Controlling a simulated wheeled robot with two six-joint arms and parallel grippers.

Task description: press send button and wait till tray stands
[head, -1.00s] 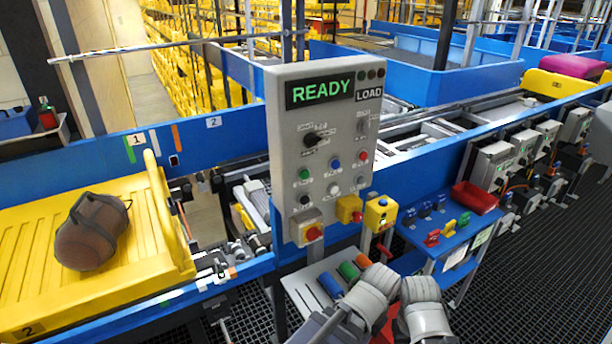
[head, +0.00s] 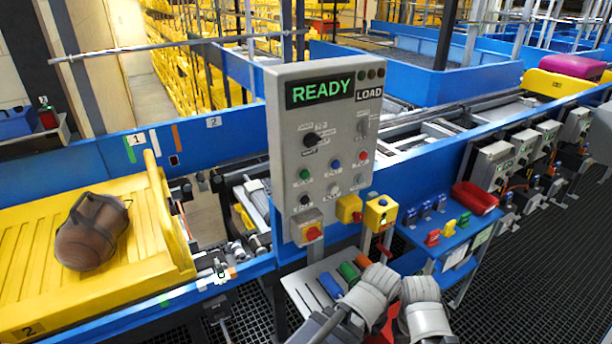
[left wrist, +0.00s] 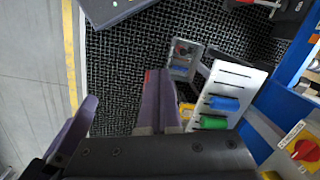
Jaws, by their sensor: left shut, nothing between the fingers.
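The grey control panel (head: 325,150) stands upright mid-picture in the head view. Its display (head: 320,91) reads READY in green, beside a LOAD label. Its face carries a black knob and several buttons, including a green button (head: 304,175), a blue button (head: 336,166) and a red button (head: 363,156); their small labels are unreadable. A yellow tray (head: 30,312) marked 2 sits on the line at left, bearing a brown bag (head: 90,235). My left gripper (left wrist: 158,80) is shut and empty in the left wrist view, above the dark grating, apart from the panel.
Below the panel are a yellow box with a red knob (head: 312,233) and a sloped grey rack (head: 305,290) with coloured cylinders. A blue side shelf (head: 435,255) holds a red bin (head: 474,198). Another yellow tray (head: 555,84) with a magenta item stands far right.

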